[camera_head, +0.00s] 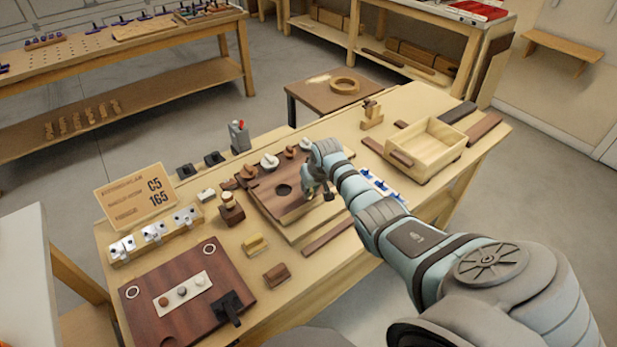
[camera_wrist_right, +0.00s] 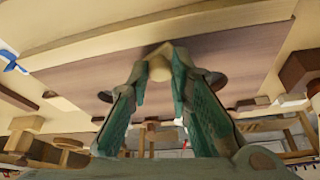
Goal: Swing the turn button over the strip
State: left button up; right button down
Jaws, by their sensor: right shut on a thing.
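My right gripper (camera_head: 314,192) is over the right part of a dark brown wooden panel (camera_head: 268,203) on the bench. In the right wrist view its two fingertips (camera_wrist_right: 163,62) are closed on a small pale wooden piece (camera_wrist_right: 159,70), which looks like the turn button. It is mostly hidden in the head view. The panel also shows in the wrist view (camera_wrist_right: 85,80), with dark round holes on both sides of the fingers. A narrow dark wooden strip (camera_head: 328,238) lies in front of the panel. I cannot tell whether it is the task's strip. My left gripper is out of view.
Several knobs (camera_head: 269,161) stand behind the panel. A pale open box (camera_head: 432,143) is at the right, and blue-handled items (camera_head: 381,186) lie beside my arm. A dark board (camera_head: 185,300) with a latch and a sign (camera_head: 136,198) are at the left. Small blocks (camera_head: 276,274) lie in front.

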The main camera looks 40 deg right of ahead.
jog(key=shift+s+d+n+y, duration=0.2)
jog(key=shift+d+n+y, duration=0.15)
jog(key=shift+n, duration=0.65)
jog(key=n+b, duration=0.1)
jog(key=n+y, duration=0.1)
jog(key=shift+s+d+f+n+b, duration=0.15)
jog(key=shift+s+d+n+b, duration=0.05)
jog(key=shift+d+n+b, duration=0.15)
jog(key=n+b, duration=0.2)
jog(key=b, duration=0.1)
jog(key=d+n+y+b, duration=0.1)
jog(key=n+b, duration=0.1)
jog(key=b, duration=0.2)
jog(key=n+y+b, duration=0.1)
jog(key=n+b, duration=0.1)
jog(key=b, duration=0.2)
jog(key=shift+s+d+n+g+y, duration=0.2)
jog(key=shift+d+n+g+y, duration=0.05)
jog(key=shift+d+n+g, duration=0.1)
jog(key=shift+d+n+b, duration=0.1)
jog(key=shift+n+b, duration=0.3)
jog(key=shift+b, duration=0.3)
jog(key=c, duration=1.5)
grip_release()
jog(key=shift+o, duration=0.2)
